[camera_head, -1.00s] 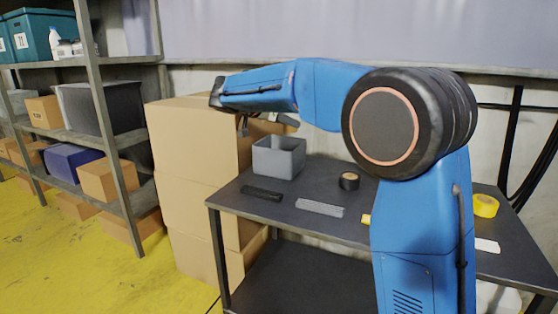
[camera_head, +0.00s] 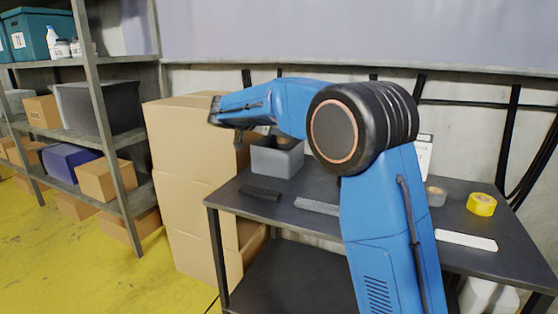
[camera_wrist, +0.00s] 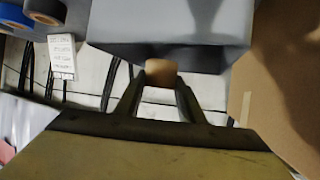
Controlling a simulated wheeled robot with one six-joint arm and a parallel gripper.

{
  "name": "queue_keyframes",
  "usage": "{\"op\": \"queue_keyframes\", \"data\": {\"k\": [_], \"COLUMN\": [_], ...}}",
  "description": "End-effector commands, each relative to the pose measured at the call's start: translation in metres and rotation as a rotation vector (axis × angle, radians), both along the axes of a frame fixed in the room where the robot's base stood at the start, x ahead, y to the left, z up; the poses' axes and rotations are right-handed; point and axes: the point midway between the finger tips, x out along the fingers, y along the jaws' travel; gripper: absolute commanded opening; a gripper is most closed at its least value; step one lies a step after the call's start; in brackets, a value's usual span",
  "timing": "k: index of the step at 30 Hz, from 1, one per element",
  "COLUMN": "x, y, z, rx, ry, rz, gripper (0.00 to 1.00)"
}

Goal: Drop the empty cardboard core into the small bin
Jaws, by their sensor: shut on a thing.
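The small grey bin (camera_head: 277,160) stands on the dark table, partly behind my blue arm. In the wrist view the bin's grey wall (camera_wrist: 165,30) fills the upper middle. My gripper (camera_wrist: 160,88) is shut on the brown cardboard core (camera_wrist: 160,66), held between its fingertips. The core overlaps the lower edge of the bin in that view. I cannot tell how high it is above the rim. In the head view my arm mostly hides the gripper.
A black strip (camera_head: 260,194) and a grey strip (camera_head: 317,206) lie before the bin. A yellow tape roll (camera_head: 481,204), a grey roll (camera_head: 436,196) and a white strip (camera_head: 466,240) lie at the right. Stacked cardboard boxes (camera_head: 190,150) stand left of the table.

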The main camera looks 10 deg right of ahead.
Motion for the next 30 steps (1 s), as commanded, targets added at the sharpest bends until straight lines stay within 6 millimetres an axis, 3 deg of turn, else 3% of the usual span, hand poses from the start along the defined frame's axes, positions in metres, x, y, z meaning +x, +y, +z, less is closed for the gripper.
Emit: {"op": "queue_keyframes", "data": {"k": [13,14,16,17,30], "x": [-0.0001,-0.0001,-0.0001,-0.0001,-0.0049], "y": [0.0001,0.0001,0.0001,0.0001,0.0091], "z": [-0.0078,-0.0078,-0.0078,-0.0078,-0.0027], "rx": [0.000,0.000,0.000,0.000,0.002], "ry": [-0.001,-0.001,-0.001,-0.001,-0.003], "rz": [0.000,0.000,0.000,0.000,0.002], "gripper": [0.15,0.38,0.54,0.57,0.57]}}
